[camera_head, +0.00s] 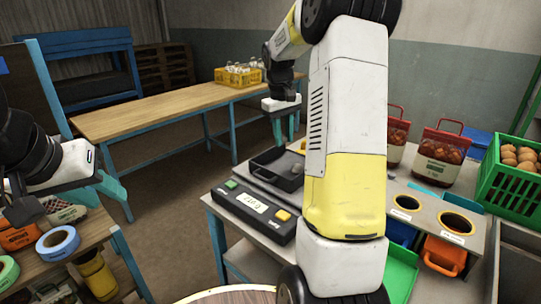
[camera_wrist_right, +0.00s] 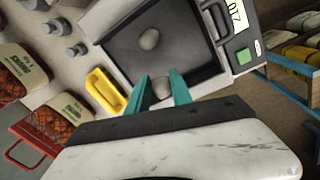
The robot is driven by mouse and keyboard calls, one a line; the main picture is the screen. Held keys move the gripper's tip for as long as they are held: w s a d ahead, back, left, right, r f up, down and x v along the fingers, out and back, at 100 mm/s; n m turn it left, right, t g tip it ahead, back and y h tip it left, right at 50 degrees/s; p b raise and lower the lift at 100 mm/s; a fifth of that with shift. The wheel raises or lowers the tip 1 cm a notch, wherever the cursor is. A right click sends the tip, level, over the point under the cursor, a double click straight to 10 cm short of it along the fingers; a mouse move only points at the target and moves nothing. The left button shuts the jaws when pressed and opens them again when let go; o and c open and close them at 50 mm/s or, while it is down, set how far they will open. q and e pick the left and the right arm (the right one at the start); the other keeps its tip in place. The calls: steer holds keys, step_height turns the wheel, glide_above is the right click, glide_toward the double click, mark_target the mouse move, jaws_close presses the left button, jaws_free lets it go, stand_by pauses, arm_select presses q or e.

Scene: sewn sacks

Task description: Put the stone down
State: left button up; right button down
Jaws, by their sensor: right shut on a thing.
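My right gripper (camera_wrist_right: 162,90) is shut on a grey-brown stone (camera_wrist_right: 162,87), held between its teal fingertips in the right wrist view. Below it is a black tray (camera_wrist_right: 190,72), with another pale stone (camera_wrist_right: 149,39) lying in it. In the head view the right gripper (camera_head: 284,128) points down above the black tray (camera_head: 262,160); a grey stone (camera_head: 297,168) shows in that tray, partly beside my arm. My left gripper (camera_head: 108,187) is at the left above the side table, and its jaw gap is not clear.
The tray belongs to a scale with a lit display (camera_head: 252,203) and green and yellow buttons. Red-handled bags (camera_head: 443,155), a green crate (camera_head: 510,180) and weights (camera_wrist_right: 75,50) are nearby. The long wooden table (camera_head: 150,108) behind is mostly clear.

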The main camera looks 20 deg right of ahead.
mark_target(284, 167)
step_height(284, 167, down, 8)
steer(key=shift+s+f, duration=0.1)
stand_by(0.4)
steer(key=c, duration=1.1)
jaws_free()
steer(key=shift+c, duration=0.2)
